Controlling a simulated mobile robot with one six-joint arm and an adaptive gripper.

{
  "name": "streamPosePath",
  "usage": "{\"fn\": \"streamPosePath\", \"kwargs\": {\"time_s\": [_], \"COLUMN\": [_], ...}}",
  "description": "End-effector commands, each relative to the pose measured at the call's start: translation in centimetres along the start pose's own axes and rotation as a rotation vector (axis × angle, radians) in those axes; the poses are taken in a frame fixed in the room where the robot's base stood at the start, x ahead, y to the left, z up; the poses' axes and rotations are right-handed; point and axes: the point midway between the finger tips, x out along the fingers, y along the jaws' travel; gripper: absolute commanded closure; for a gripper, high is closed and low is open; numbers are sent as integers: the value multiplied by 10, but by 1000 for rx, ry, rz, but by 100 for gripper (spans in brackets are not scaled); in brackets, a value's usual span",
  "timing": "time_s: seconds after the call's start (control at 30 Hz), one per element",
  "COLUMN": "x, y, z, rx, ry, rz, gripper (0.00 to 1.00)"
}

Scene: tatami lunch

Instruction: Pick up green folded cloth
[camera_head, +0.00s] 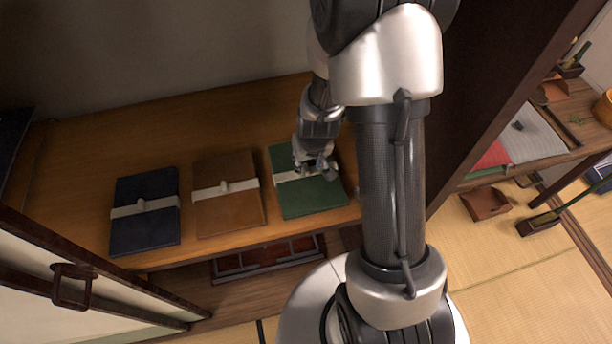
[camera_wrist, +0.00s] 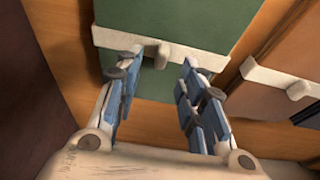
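The green folded cloth (camera_head: 309,197) lies flat on the wooden shelf, at the right end of a row of three. A cream band with a small raised knob crosses it. In the wrist view the green cloth (camera_wrist: 180,25) fills the upper middle, with its knob (camera_wrist: 162,52) just ahead of and between my fingertips. My gripper (camera_wrist: 160,65) is open and empty, its two blue-padded fingers apart on either side of the knob. In the head view my gripper (camera_head: 318,168) is over the cloth's band and hides part of it. I cannot tell whether the fingers touch the cloth.
A brown folded cloth (camera_head: 228,215) lies left of the green one, and a navy one (camera_head: 145,232) lies further left, both banded. The shelf (camera_head: 215,118) is bare behind them. A dark upright panel (camera_head: 490,75) stands on the right.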

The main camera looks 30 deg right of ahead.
Motion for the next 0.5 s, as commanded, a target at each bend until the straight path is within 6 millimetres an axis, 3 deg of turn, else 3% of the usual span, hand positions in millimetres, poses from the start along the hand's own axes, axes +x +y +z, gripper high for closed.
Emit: {"fn": "streamPosePath", "kwargs": {"time_s": [0.03, 0.2, 0.5], "x": [12, 38, 39], "y": [-1, -2, -2], "z": [2, 3, 1], "rx": [-1, 0, 0], "ry": [-2, -2, 0], "rz": [0, 0, 0], "gripper": [63, 63, 65]}}
